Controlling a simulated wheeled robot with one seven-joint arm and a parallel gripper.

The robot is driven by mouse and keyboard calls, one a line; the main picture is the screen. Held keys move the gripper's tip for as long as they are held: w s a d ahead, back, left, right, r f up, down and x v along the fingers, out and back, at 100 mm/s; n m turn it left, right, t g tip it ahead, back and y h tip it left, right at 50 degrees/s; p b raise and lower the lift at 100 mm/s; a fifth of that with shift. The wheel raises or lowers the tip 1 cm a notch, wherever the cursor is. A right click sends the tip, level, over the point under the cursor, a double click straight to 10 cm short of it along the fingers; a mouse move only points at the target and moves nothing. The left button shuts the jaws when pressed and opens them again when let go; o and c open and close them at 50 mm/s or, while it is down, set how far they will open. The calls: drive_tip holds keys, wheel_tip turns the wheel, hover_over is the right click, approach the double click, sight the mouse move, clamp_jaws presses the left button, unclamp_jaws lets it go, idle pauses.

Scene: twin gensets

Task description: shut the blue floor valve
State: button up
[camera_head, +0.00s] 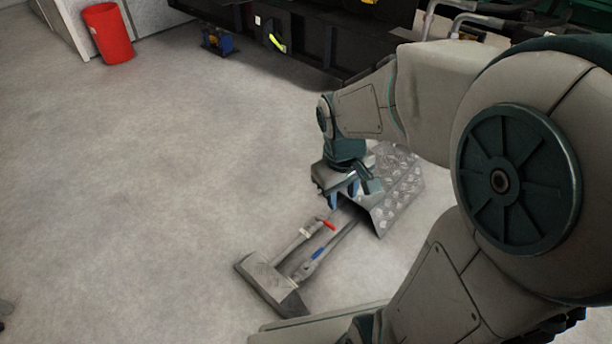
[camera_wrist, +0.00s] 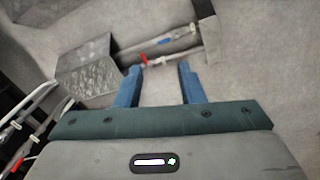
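The blue floor valve has a blue lever handle (camera_head: 318,253) on one of two grey pipes low on the floor. The lever looks roughly in line with its pipe. In the wrist view a small bluish patch (camera_wrist: 192,29) on the farther pipe looks like this handle. A red lever (camera_head: 327,224) sits on the neighbouring pipe and shows near my left fingertip in the wrist view (camera_wrist: 144,58). My gripper (camera_head: 343,196) points down above the pipes, beside the red lever. Its blue fingers (camera_wrist: 159,68) are apart with nothing between them.
A dark genset frame (camera_head: 310,50) stands behind, with a red bin (camera_head: 108,35) at far left. The floor (camera_head: 170,190) left of the pipes is clear.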

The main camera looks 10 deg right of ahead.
drive_tip(key=w+d+f+n+h+p, duration=0.1)
drive_tip(key=w+f+n+p, duration=0.1)
drive_tip(key=w+f+n, duration=0.4)
drive_tip(key=n+g+p, duration=0.1)
drive_tip(key=n+p, duration=0.1)
drive_tip(key=n, duration=0.2)
hover_over(319, 251)
wheel_tip(319, 251, down, 6)
drive_tip(key=f+n, duration=0.3)
drive_tip(key=f, duration=0.9)
drive_tip(key=f+n+g, duration=0.1)
drive_tip(key=f+n, duration=0.3)
drive_tip(key=f, duration=0.8)
drive_tip(key=f+n+b, duration=0.1)
drive_tip(key=f+n, duration=0.3)
drive_tip(key=f, duration=0.9)
drive_tip(key=shift+w+a+y, duration=0.15)
drive_tip(key=shift+a+y, duration=0.05)
drive_tip(key=shift+y, duration=0.1)
clamp_jaws()
